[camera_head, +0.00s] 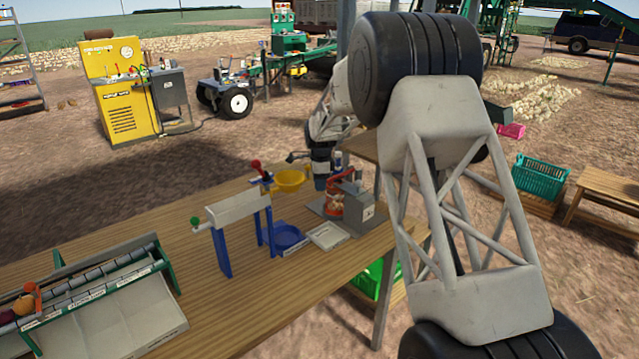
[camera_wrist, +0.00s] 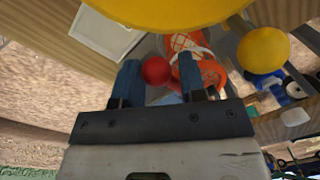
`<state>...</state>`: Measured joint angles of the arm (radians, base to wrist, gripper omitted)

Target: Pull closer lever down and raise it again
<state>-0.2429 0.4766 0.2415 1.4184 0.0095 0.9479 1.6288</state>
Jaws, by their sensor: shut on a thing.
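In the wrist view my gripper (camera_wrist: 158,74) has its two blue fingers on either side of a red ball knob (camera_wrist: 156,70), shut on it. The lever shaft under the knob is hidden. In the head view my gripper (camera_head: 321,176) hangs over the far right part of the table, by a grey machine (camera_head: 353,200) with an orange-red part (camera_head: 333,203); its fingertips and the held knob are not clear there. An orange part with a pale lattice (camera_wrist: 185,43) shows just beyond the fingers in the wrist view. Another red-knobbed lever (camera_head: 256,165) stands left of the yellow bowl (camera_head: 290,180).
A roller rack (camera_head: 100,283) fills the left. The front middle of the table is clear.

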